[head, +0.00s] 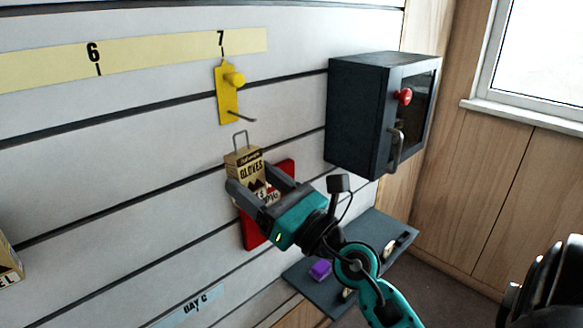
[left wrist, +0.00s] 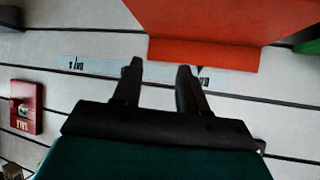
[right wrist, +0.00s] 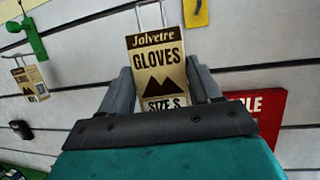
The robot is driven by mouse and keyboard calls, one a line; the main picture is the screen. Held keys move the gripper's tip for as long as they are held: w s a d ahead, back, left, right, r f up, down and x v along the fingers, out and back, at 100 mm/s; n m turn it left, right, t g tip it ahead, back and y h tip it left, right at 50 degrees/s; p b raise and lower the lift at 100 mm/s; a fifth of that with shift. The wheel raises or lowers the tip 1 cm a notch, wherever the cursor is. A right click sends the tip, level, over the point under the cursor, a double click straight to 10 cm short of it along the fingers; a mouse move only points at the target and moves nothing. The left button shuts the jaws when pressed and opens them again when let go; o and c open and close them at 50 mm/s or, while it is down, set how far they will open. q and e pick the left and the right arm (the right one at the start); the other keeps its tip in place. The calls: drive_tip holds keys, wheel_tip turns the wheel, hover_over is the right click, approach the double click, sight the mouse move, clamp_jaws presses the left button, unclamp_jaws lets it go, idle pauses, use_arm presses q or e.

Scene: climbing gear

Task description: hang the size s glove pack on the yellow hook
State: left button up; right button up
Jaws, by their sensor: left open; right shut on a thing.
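The yellow hook (head: 227,100) is on the slatted wall under the number 7, with a thin prong sticking out at its lower end. The glove pack (head: 245,163) is tan with a dark top band and a wire loop on top. Its loop is just below the prong and does not touch it in the head view. My right gripper (head: 251,176) is shut on the pack, which stands upright. In the right wrist view the pack (right wrist: 158,62) reads "GLOVES" and "SIZE S", and part of the yellow hook (right wrist: 195,12) shows above right. My left gripper (left wrist: 159,67) is open and empty.
A dark cabinet (head: 358,120) juts from the wall on the right. A red sign (head: 250,232) is behind my right gripper. A dark shelf (head: 305,282) with small items is below. A green hook (right wrist: 34,38) holds another pack (right wrist: 30,80).

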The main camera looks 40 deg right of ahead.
drive_tip(key=d+h, duration=0.1)
drive_tip(key=s+d+r+m+t+h, duration=0.1)
drive_tip(key=d, duration=0.1)
drive_tip(key=s+d+h, duration=0.1)
drive_tip(key=d, duration=0.1)
drive_tip(key=shift+s+d+r+m+t, duration=0.1)
drive_tip(key=shift+s+r+m+t, duration=0.1)
drive_tip(key=shift+r+m+t, duration=0.1)
drive_tip(key=shift+c, duration=0.7)
drive_tip(key=w+f, duration=0.1)
drive_tip(key=w, duration=0.8)
drive_tip(key=shift+w+a+f, duration=0.4)
drive_tip(key=shift+a, duration=0.05)
drive_tip(key=o, duration=1.3)
